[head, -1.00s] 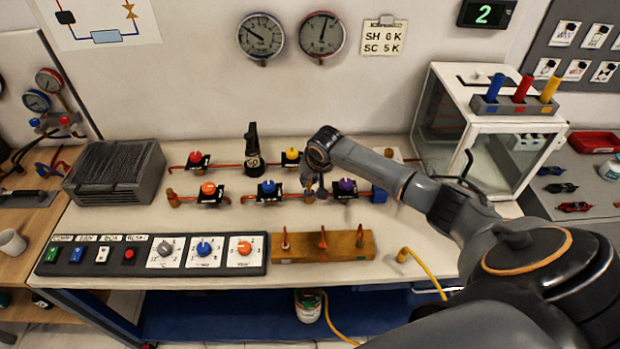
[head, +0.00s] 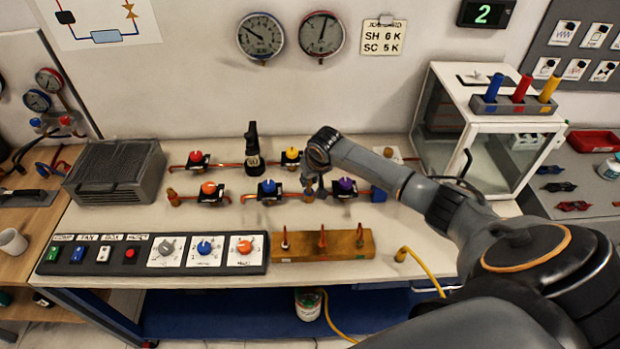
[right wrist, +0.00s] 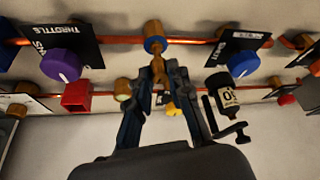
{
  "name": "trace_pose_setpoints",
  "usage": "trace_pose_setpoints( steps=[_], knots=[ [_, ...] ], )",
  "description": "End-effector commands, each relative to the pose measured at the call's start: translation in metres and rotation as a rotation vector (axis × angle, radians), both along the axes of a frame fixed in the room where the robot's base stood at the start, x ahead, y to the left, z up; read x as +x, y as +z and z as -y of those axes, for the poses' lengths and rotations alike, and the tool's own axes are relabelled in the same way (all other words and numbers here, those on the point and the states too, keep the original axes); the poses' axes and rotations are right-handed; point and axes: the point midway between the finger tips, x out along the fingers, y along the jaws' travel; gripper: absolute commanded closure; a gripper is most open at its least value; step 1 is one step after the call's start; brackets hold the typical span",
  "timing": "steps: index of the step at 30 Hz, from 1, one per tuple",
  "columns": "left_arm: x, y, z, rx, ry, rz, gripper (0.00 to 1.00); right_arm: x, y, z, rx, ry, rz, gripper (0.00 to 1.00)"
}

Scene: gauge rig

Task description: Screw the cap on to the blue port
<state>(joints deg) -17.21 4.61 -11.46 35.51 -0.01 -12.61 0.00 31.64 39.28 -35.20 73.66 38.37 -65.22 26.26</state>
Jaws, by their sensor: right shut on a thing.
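The blue port is a brass fitting with a blue ring (right wrist: 155,45), on the front copper pipe between the purple-knob valve and the blue-knob valve. It also shows, small, in the head view (head: 309,196). My right gripper (right wrist: 159,76) is over the port from behind, its fingers shut on a narrow brass piece that I take to be the cap (right wrist: 158,69). The cap is in line with the blue ring; I cannot tell whether it is touching or seated on it. In the head view my right gripper (head: 314,188) is largely hidden by its wrist. My left gripper is not in view.
The purple knob (right wrist: 61,66) and blue knob (right wrist: 243,63) flank the port. A black upright device (right wrist: 222,95) and a yellow knob (right wrist: 172,109) stand close to the fingers. A wooden block (head: 345,244) and control panel (head: 125,262) lie in front.

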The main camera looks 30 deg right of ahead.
Motion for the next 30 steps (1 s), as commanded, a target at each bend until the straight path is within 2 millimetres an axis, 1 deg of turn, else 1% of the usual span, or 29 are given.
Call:
trace_pose_setpoints(
  steps=[19,30],
  knots=[
    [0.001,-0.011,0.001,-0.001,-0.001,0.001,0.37,0.0,-0.02,0.0,0.0,-0.001,0.0,1.0],
    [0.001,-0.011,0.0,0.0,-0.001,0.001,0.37,0.0,-0.022,0.0,0.0,0.0,0.0,1.0]
  ],
)
